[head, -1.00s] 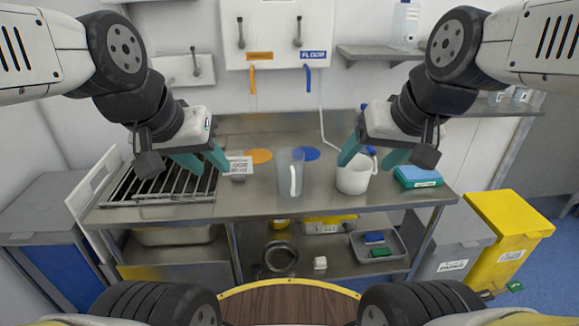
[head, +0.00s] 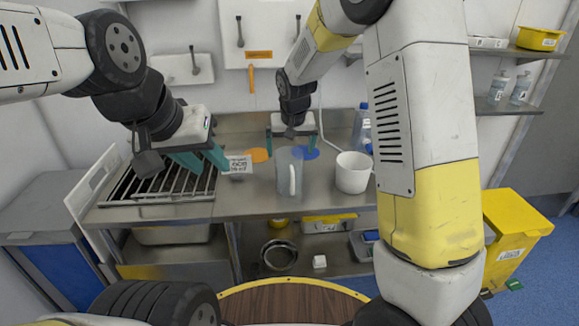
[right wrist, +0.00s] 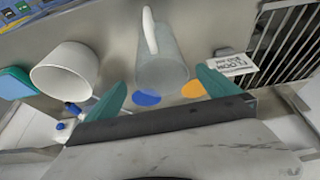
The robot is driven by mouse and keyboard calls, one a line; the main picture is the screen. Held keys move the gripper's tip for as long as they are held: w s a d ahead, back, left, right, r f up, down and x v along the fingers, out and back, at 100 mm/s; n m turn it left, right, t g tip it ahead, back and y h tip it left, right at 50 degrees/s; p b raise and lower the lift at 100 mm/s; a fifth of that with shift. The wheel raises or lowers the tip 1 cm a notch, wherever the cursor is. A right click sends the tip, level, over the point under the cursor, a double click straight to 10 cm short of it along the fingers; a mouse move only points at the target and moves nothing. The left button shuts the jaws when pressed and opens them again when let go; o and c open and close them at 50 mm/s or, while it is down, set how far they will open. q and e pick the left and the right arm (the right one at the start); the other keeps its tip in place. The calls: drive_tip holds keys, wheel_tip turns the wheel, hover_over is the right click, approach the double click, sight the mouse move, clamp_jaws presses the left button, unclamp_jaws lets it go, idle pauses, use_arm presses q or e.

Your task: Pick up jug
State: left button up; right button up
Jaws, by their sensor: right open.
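The jug (head: 284,177) is a tall, translucent grey-blue vessel with a white handle, standing upright on the steel table. In the right wrist view the jug (right wrist: 165,65) shows between and beyond the open fingers, with its handle pointing away. My right gripper (head: 294,147) is open and empty behind the jug, above the back of the table; its teal fingers also show in the right wrist view (right wrist: 165,92). I cannot tell whether it touches the jug. My left gripper (head: 198,160) is above the metal rack, left of the jug, and its fingers look apart and empty.
A white mug (head: 352,173) stands just right of the jug. A small labelled card (head: 238,165) stands to its left, near the metal rack (head: 150,190). Orange (head: 258,155) and blue (head: 309,153) discs lie behind. A clear bottle (head: 361,128) is at the back right.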

drive_tip(key=x, duration=0.7)
drive_tip(key=shift+f, duration=0.45)
drive_tip(key=c, duration=1.4)
drive_tip(key=shift+c, duration=0.2)
drive_tip(key=shift+r, duration=0.15)
